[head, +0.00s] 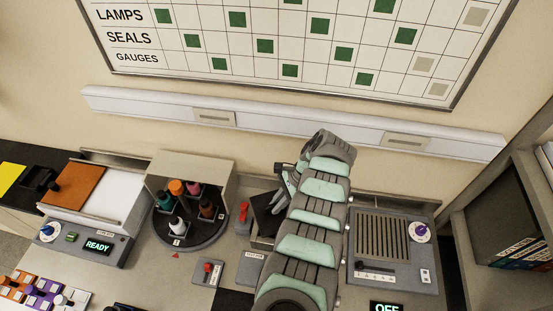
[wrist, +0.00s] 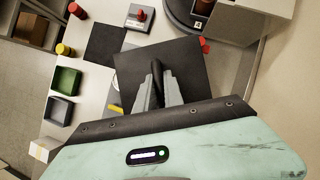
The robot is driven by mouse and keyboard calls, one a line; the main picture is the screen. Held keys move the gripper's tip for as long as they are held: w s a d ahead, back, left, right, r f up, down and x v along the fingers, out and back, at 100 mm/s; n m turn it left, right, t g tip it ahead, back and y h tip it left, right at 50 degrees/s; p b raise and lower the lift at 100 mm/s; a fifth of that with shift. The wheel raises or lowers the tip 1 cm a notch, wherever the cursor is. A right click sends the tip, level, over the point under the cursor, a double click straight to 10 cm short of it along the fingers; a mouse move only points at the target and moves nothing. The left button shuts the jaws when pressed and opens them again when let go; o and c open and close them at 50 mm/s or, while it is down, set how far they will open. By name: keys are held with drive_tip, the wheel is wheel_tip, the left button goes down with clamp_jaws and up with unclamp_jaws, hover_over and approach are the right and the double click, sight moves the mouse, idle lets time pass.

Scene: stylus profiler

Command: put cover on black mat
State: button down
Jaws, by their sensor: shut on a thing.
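The cover (wrist: 185,62) is a dark, flat, square plate with a black upright handle. My gripper (wrist: 157,80) is shut on that handle in the wrist view, with a grey finger on each side. In the head view the cover (head: 264,212) shows as a dark plate left of my arm, and my gripper (head: 281,185) is partly hidden by my wrist. The black mat (wrist: 103,46) lies flat on the bench beside the cover in the wrist view, partly overlapped by it. In the head view the mat (head: 234,302) shows at the bottom edge, partly cut off.
A round carousel (head: 182,238) with several bottles stands left of my gripper, under a grey hood. A red lever (head: 243,209) and a small red-button box (head: 207,271) are nearby. A grilled unit (head: 384,232) stands right of my arm. A green bin (wrist: 67,81) sits beyond the mat.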

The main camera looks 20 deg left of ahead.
drive_tip(key=shift+r, duration=0.2)
drive_tip(key=shift+s+d, duration=0.1)
drive_tip(key=shift+r+n, duration=0.1)
drive_tip(key=shift+n, duration=0.2)
drive_tip(key=shift+d+r, duration=0.2)
drive_tip(key=shift+d, duration=0.05)
drive_tip(key=shift+d+n, duration=0.1)
drive_tip(key=shift+n, duration=0.2)
drive_tip(key=shift+s+d+r+h, duration=0.2)
drive_tip(key=shift+r+h, duration=0.05)
drive_tip(key=shift+h, duration=0.05)
drive_tip(key=shift+s+d+r+n+g, duration=0.15)
drive_tip(key=shift+d+r+n+g, duration=0.1)
drive_tip(key=shift+n+g, duration=0.15)
